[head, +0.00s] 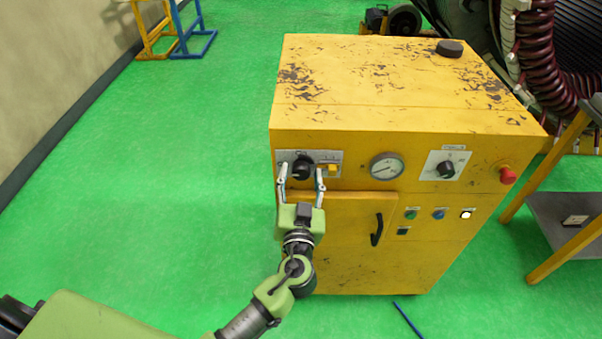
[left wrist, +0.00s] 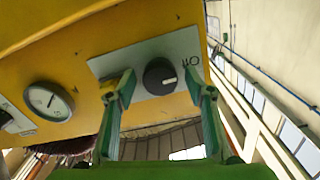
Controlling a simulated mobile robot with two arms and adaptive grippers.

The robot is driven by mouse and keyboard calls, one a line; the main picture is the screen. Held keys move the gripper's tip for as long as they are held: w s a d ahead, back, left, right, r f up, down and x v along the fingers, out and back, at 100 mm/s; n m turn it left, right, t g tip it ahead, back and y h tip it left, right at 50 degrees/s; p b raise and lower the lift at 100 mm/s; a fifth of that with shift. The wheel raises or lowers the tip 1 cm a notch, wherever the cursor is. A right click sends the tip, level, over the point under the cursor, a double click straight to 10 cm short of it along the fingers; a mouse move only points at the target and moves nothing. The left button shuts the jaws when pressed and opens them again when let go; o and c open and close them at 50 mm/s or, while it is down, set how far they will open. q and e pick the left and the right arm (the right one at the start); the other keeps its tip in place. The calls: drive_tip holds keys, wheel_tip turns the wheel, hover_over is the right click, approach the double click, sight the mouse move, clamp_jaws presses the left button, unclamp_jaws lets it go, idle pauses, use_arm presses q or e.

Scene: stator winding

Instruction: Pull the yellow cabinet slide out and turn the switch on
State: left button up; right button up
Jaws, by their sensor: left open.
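The yellow cabinet (head: 354,118) stands in the middle of the head view. A grey plate at its front upper left bears a black rotary switch (head: 303,169) and a small yellow slide (head: 332,170) to its right. In the left wrist view the switch (left wrist: 160,76) has a white mark, and the slide (left wrist: 126,80) is partly hidden by a finger. My left gripper (head: 301,178) is open in front of the plate, its fingers on either side of the switch. Whether a finger touches the slide I cannot tell. My right gripper is not in view.
The cabinet front also has a gauge (head: 387,166), another knob (head: 446,169), a red button (head: 508,175), small buttons and a door with a black handle (head: 377,230). A black puck (head: 450,48) lies on top. A shelf stand (head: 565,215) is at right. Green floor at left is free.

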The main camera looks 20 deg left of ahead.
use_arm(q)
drive_tip(key=c, duration=1.1)
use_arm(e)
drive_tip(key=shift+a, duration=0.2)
